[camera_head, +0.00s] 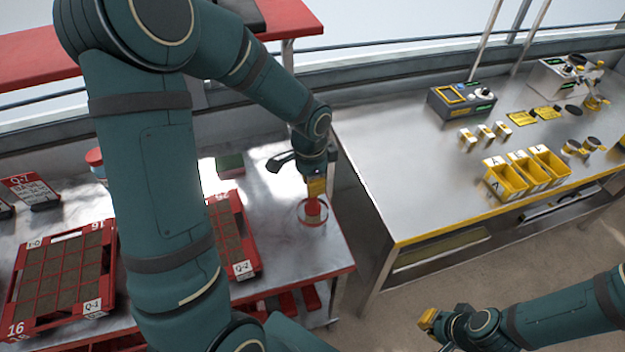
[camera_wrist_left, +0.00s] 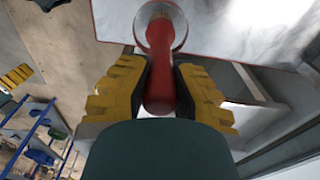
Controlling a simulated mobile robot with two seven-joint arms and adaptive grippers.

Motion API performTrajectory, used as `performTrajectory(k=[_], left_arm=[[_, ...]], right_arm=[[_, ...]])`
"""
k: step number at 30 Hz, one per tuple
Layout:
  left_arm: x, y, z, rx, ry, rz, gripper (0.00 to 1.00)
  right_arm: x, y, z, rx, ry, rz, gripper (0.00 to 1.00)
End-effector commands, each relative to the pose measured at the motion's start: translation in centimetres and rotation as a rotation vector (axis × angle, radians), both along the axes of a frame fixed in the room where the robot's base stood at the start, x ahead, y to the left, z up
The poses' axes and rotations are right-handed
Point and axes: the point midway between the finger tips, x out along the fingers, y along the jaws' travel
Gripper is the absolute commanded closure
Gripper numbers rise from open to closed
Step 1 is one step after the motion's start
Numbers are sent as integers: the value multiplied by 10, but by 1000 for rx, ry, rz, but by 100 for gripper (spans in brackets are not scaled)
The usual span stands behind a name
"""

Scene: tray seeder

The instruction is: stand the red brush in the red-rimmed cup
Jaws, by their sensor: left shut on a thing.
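The red brush (camera_head: 312,208) is gripped by my left gripper (camera_head: 316,186), which points down near the right end of the left bench. In the left wrist view the red brush (camera_wrist_left: 160,60) runs between the two yellow fingers of my left gripper (camera_wrist_left: 158,88). The red-rimmed cup (camera_head: 301,217) is clear and stands right below that gripper. In the left wrist view the cup (camera_wrist_left: 141,14) rings the brush's far end. The brush's lower end appears inside the cup's outline; I cannot tell whether it touches the bottom. My right gripper (camera_head: 428,320) hangs over the floor.
Two red seed trays (camera_head: 108,280) (camera_head: 258,262) with soil cells lie left of the cup, partly behind my left arm. A dark green box (camera_head: 230,164) sits behind them. Yellow bins (camera_head: 507,180) and devices stand on the right bench (camera_head: 400,150). A gap separates the benches.

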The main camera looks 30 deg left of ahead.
Motion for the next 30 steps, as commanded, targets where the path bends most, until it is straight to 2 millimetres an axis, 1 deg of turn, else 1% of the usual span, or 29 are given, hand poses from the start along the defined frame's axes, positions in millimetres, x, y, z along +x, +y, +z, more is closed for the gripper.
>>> performTrajectory(k=[9,10,12,23,26,30], left_arm=[[0,0,-2,0,0,0,100],[0,0,-2,0,0,0,74],[0,0,-2,0,0,0,52],[0,0,1,1,-1,0,52],[0,1,10,2,-3,-1,52],[0,1,34,1,-5,1,52]], right_arm=[[-1,0,-1,0,2,2,100],[-1,0,-1,0,2,2,100],[0,0,-1,0,1,1,100],[0,0,-1,0,1,0,100],[0,0,-1,0,1,0,100],[0,0,-1,0,1,0,100]])
